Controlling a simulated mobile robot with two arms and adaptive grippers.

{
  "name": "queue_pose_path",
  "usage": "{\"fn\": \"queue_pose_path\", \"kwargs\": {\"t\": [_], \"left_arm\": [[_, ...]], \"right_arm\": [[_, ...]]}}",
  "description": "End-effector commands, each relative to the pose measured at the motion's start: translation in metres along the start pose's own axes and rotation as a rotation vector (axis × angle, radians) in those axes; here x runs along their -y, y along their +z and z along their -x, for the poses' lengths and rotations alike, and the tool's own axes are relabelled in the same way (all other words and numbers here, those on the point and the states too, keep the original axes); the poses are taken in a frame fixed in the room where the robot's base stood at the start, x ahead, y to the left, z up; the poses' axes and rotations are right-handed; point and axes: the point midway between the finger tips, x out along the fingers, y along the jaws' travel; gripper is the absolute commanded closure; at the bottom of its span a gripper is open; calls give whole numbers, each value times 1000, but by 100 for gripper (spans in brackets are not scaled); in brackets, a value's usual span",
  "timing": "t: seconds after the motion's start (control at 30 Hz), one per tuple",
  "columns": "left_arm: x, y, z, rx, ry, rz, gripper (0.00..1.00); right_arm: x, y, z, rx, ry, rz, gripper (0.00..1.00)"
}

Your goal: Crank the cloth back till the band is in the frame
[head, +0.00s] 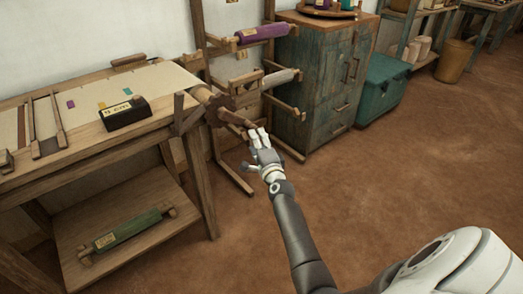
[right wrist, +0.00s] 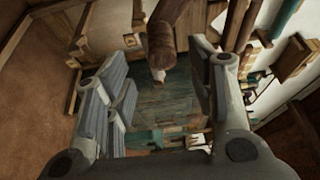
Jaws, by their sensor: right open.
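The pale cloth (head: 165,82) lies over the loom top in the head view, with small purple, yellow and teal patches on it. It runs to a roller at the loom's right end, where a dark toothed wheel (head: 217,108) and a wooden crank handle (head: 238,119) stick out. My right gripper (head: 258,135) is open at the handle's outer end. In the right wrist view the handle's rounded end (right wrist: 160,45) shows between the spread fingers (right wrist: 163,75); I cannot tell whether they touch it. I cannot make out the band for certain. My left gripper is out of view.
A dark labelled box (head: 125,114) sits on the loom's front rail. A green roll (head: 127,229) lies on the lower shelf. A rack with a purple roll (head: 262,33), a blue-green cabinet (head: 318,85) and a teal chest (head: 384,88) stand behind. Floor to the right is clear.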

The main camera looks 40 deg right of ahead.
Motion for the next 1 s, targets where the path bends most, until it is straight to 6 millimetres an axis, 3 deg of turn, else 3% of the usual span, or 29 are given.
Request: {"fn": "queue_pose_path", "kwargs": {"t": [0.3,1.0], "left_arm": [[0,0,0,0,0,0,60],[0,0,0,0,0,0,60]], "right_arm": [[-1,0,35,1,1,0,49],[-4,3,41,11,10,16,49]]}}
